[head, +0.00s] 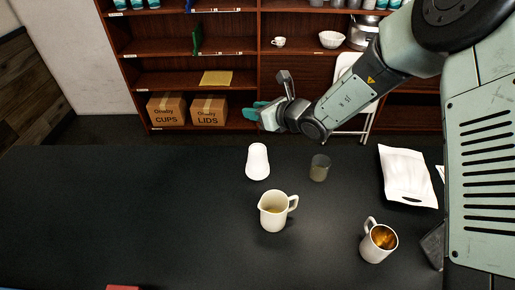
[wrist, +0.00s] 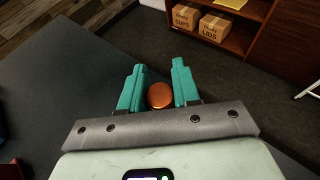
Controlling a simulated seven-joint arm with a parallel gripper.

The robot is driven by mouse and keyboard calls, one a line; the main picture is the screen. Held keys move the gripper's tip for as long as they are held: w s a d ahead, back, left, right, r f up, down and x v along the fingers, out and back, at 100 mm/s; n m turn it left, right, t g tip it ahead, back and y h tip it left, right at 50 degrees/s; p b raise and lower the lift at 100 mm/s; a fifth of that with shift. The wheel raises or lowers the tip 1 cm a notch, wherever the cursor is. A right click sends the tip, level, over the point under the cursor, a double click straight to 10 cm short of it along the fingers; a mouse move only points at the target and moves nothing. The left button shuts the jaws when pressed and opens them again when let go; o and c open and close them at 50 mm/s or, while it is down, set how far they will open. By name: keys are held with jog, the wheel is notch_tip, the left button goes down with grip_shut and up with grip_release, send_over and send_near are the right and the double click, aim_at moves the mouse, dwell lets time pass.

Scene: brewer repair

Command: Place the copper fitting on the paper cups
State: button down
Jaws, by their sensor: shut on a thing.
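The copper fitting (wrist: 160,95), a round orange-brown piece, sits between the teal fingers of my gripper (wrist: 158,88) in the wrist view. My gripper is shut on it. In the head view my gripper (head: 258,106) is held up past the counter's far edge, in front of the shelves. The fitting cannot be made out there. The paper cups (head: 258,162) appear as a white upside-down stack on the dark counter, below my gripper in the picture and apart from it. The cups do not show in the wrist view.
On the counter (head: 120,205) stand a cream pitcher (head: 272,214), a small glass (head: 319,168), a mug with brown contents (head: 378,243) and a white bag (head: 407,176). The counter's left side is mostly clear. Shelves with cardboard boxes (head: 208,112) stand behind.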

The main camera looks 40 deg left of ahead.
aim_at(253, 146)
jog(key=f, duration=0.9)
jog(key=shift+s+a+f, duration=0.3)
jog(key=shift+f, duration=0.05)
jog(key=c, duration=0.8)
grip_release()
jog(key=shift+f, duration=0.1)
jog(key=shift+r, duration=0.2)
jog(key=v, duration=1.2)
jog(key=shift+d+f, duration=0.1)
